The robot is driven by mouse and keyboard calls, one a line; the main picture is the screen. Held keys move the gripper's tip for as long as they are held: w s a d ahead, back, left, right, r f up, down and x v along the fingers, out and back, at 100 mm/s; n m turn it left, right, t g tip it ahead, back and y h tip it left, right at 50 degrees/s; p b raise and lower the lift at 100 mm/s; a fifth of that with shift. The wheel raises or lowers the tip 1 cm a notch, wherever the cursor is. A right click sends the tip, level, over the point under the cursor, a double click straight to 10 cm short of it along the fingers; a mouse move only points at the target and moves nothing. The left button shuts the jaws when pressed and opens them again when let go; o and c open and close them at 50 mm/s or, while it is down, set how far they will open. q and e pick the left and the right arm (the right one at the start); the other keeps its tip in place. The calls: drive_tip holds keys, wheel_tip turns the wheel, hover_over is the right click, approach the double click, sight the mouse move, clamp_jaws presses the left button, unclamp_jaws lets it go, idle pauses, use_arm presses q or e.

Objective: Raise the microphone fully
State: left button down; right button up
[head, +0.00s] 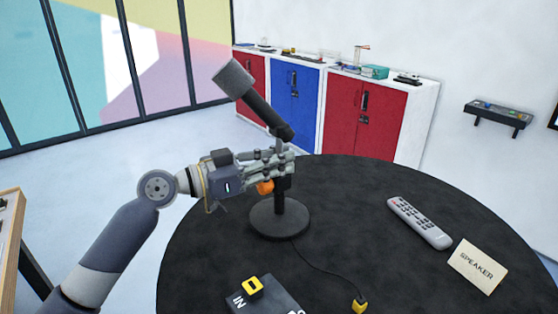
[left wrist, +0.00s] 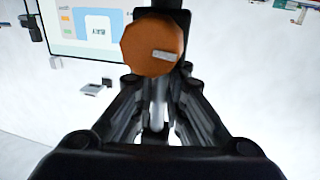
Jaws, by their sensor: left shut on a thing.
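My left gripper (head: 286,164) is shut on the stand's post, just below the arm's joint; the fingers hide part of the post. An orange knob (head: 265,187) sits beside the post just under the fingers. The knob (left wrist: 152,46) also shows large in the left wrist view, ahead of the fingers (left wrist: 158,125). My right gripper is not in view.
The black round table (head: 350,200) holds a grey remote (head: 419,222), a SPEAKER card (head: 478,266) and a black box with a yellow switch (head: 253,287). A cable runs to a yellow-ended plug (head: 359,305). Red and blue cabinets (head: 294,94) stand behind.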

sight(270, 106)
use_arm(q)
drive_tip(key=shift+r, duration=0.3)
wheel_tip(270, 106, up, 11)
drive_tip(key=p, duration=0.2)
drive_tip(key=shift+r+p, duration=0.2)
drive_tip(key=shift+p, duration=0.15)
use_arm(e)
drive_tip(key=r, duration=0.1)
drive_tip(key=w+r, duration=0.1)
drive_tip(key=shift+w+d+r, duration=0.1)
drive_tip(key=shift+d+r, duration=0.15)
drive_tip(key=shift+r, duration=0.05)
use_arm(q)
drive_tip(key=c, duration=1.6)
unclamp_jaws()
drive_tip(key=shift+d, duration=0.1)
drive_tip(key=shift+w+f, duration=0.1)
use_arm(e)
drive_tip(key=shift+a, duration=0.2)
use_arm(q)
drive_tip(key=v, duration=1.2)
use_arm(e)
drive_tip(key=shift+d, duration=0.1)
